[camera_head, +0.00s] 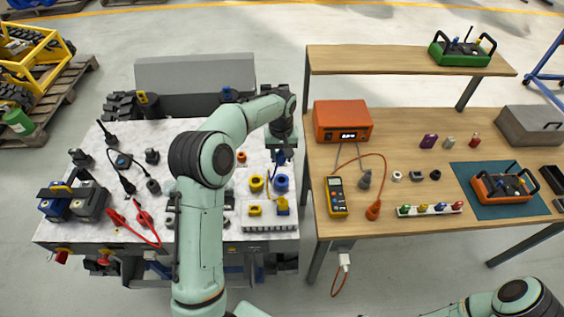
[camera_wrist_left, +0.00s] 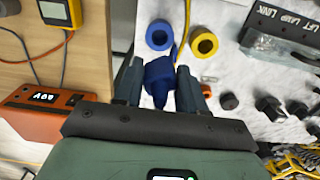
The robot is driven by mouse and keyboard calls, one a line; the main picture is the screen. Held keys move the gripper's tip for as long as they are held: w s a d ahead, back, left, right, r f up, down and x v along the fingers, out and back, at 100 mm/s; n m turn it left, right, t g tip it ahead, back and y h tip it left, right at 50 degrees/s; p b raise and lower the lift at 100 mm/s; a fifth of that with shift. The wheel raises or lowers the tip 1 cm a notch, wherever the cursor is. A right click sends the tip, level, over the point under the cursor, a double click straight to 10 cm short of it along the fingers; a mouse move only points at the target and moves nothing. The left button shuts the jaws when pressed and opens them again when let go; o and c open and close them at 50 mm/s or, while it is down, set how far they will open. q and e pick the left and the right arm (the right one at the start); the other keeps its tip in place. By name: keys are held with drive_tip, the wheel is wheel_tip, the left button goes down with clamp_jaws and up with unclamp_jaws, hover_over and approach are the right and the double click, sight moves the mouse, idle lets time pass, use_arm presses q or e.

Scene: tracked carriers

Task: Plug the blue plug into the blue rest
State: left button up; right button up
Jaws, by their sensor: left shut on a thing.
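My left gripper (camera_head: 281,150) is over the right part of the marble-topped bench, shut on the blue plug (camera_head: 281,157). In the left wrist view the blue plug (camera_wrist_left: 158,78) sits between the two fingers of the left gripper (camera_wrist_left: 160,84). The blue rest (camera_head: 281,184) is a blue ring on the bench just in front of the plug. In the left wrist view the blue rest (camera_wrist_left: 159,35) shows its open hole, apart from the plug. The plug's height above the bench is hard to tell. My right gripper is out of view; part of that arm shows at the lower right.
A yellow ring (camera_head: 256,184) lies left of the blue rest. A yellow plug (camera_head: 282,205) stands nearer the front edge by a pale block (camera_head: 269,220). The wooden table (camera_head: 400,125) adjoins on the right, with an orange box (camera_head: 342,121) and a yellow meter (camera_head: 336,197).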

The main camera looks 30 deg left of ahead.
use_arm(q)
drive_tip(key=shift+f, duration=0.1)
idle(0.4)
drive_tip(key=shift+f+b, duration=0.65)
drive_tip(key=shift+f, duration=2.2)
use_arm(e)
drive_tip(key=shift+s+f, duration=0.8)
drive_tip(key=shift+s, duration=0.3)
use_arm(q)
drive_tip(key=shift+w, duration=0.1)
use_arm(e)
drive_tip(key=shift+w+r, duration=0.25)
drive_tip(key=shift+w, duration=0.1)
use_arm(q)
drive_tip(key=shift+f, duration=2.25)
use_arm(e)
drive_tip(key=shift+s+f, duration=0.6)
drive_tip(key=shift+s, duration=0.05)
use_arm(q)
drive_tip(key=o, duration=1.1)
